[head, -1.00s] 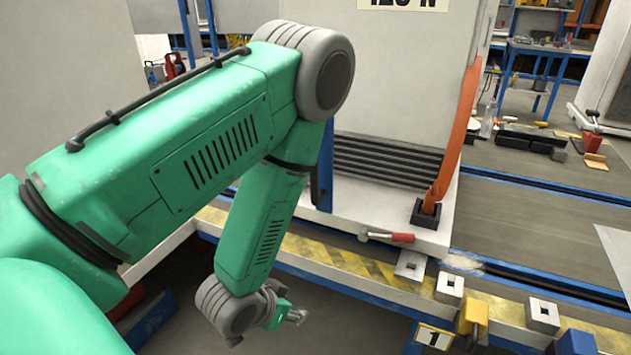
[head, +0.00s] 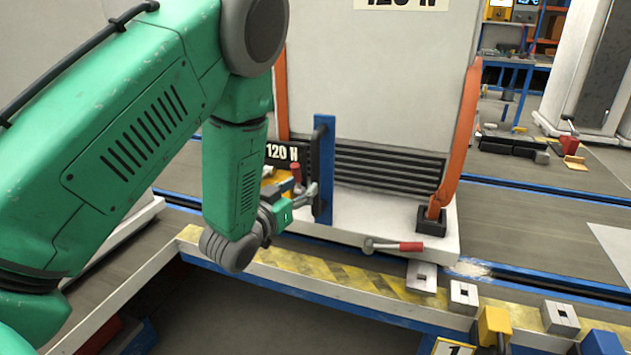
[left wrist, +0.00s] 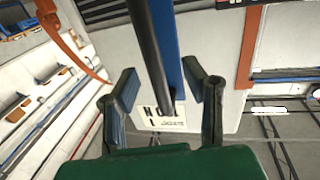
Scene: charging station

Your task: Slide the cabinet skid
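A blue upright post (head: 325,200) with a dark bar handle (head: 316,150) rises at the skid's left front. My left gripper (head: 311,194) is at the lower part of the handle. In the left wrist view its two fingers (left wrist: 160,72) are spread apart, with the dark handle bar (left wrist: 148,40) and blue post (left wrist: 168,45) showing between them. I cannot tell if they touch. My right gripper is not in view.
Orange straps (head: 459,140) run down the cabinet to the skid. A red-handled tool (head: 392,246) lies at the skid's front edge. Small metal blocks (head: 462,296) and a yellow block (head: 494,325) line the bench front. The rails right of the skid look clear.

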